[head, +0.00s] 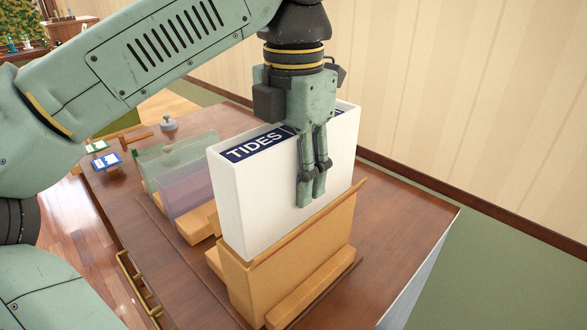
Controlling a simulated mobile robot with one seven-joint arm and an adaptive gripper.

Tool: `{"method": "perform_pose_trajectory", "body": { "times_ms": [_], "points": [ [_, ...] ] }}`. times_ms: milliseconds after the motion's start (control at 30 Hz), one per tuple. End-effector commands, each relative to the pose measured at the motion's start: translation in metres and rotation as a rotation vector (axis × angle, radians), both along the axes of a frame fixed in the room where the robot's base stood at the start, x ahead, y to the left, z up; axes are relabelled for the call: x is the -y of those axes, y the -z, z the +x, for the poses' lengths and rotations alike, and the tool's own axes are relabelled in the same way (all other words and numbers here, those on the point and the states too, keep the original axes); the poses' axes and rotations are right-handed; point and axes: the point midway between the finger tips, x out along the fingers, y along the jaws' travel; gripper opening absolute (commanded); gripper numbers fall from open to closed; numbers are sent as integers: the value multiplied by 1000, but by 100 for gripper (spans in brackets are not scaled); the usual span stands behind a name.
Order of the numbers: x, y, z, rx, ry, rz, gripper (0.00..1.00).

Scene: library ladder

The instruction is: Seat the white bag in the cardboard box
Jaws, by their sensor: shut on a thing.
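The white bag (240,210) is a tall, slim, boxy white form with a dark blue strip lettered "TIDES" at its top. It stands upright over the tan cardboard box (290,275), whose near wall hides its lower edge. I cannot tell how deep it sits or whether it touches the bottom. My gripper (311,195) points down from above and is shut on the bag's near wall towards the right. Fingers show against the near face; the far side of the grip is hidden.
A translucent purple divider (190,190) and a green one (165,160) stand in wooden holders just left of the box. Small cards (106,160) and a grey knobbed object (169,123) lie farther back. The brown tabletop (400,225) is clear at right, near the wall.

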Motion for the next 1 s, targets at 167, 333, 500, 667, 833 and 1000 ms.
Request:
{"method": "perform_pose_trajectory", "body": {
  "times_ms": [167,333,500,667,833,1000],
  "points": [
    [0,5,0,1,-1,-1,10],
    [0,9,0,1,-1,-1,10],
    [0,13,0,1,-1,-1,10],
    [0,17,0,1,0,-1,10],
    [0,21,0,1,0,0,10],
    [0,25,0,1,0,0,10]
  ]
}}
